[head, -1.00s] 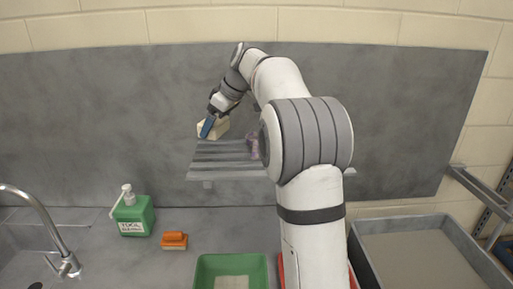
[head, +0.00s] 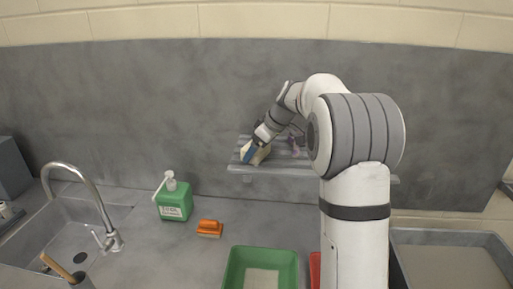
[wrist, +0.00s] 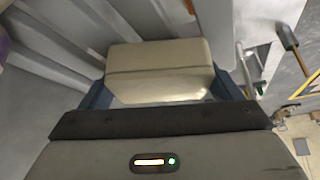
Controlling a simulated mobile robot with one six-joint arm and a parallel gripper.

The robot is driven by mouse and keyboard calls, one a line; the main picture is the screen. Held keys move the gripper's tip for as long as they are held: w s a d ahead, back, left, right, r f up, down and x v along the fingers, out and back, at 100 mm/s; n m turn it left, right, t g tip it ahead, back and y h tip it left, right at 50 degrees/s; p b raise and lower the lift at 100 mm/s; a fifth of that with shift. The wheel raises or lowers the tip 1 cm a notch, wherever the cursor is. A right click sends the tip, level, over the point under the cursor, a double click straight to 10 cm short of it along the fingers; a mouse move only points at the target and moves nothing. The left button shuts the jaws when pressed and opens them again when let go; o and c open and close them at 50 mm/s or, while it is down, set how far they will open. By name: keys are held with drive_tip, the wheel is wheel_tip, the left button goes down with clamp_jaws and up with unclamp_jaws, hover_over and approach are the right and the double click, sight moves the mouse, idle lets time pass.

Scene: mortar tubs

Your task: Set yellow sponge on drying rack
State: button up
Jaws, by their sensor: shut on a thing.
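The yellow sponge (head: 262,155), a pale cream-yellow block, is between the blue fingers of my gripper (head: 256,150). In the wrist view the sponge (wrist: 160,68) sits squarely between the two fingers. My gripper is shut on it. The drying rack (head: 238,168) is a grey slatted shelf against the back wall. The sponge is tilted in the head view and overlaps the rack's left part. I cannot tell whether it touches the slats. The rack's slats (wrist: 62,42) show at the left in the wrist view. My arm hides the rack's right part.
A purple item (head: 295,148) is on the rack, right of the sponge. Below are a green soap bottle (head: 173,201), an orange brush (head: 209,228), a green tub (head: 233,268) and a partly hidden red tub (head: 315,268). A sink is left, a grey tub (head: 490,237) right.

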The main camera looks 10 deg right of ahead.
drive_tip(key=shift+f, duration=0.15)
drive_tip(key=o, duration=0.8)
drive_tip(key=shift+r, duration=0.35)
drive_tip(key=b+v, duration=0.2)
drive_tip(key=v, duration=0.9)
drive_tip(key=s+a+f+m+h, duration=0.1)
drive_tip(key=s+f+m, duration=0.2)
drive_tip(key=s, duration=0.8)
drive_tip(key=s+a+f+m+h, duration=0.2)
drive_tip(key=s+f, duration=0.5)
drive_tip(key=s, duration=0.4)
drive_tip(key=s+a+f+m+h, duration=0.1)
drive_tip(key=s+f+m, duration=0.3)
drive_tip(key=s, duration=0.8)
drive_tip(key=shift+a+f+m+g+h, duration=0.3)
drive_tip(key=shift+f+m, duration=0.1)
drive_tip(key=shift+f, duration=0.3)
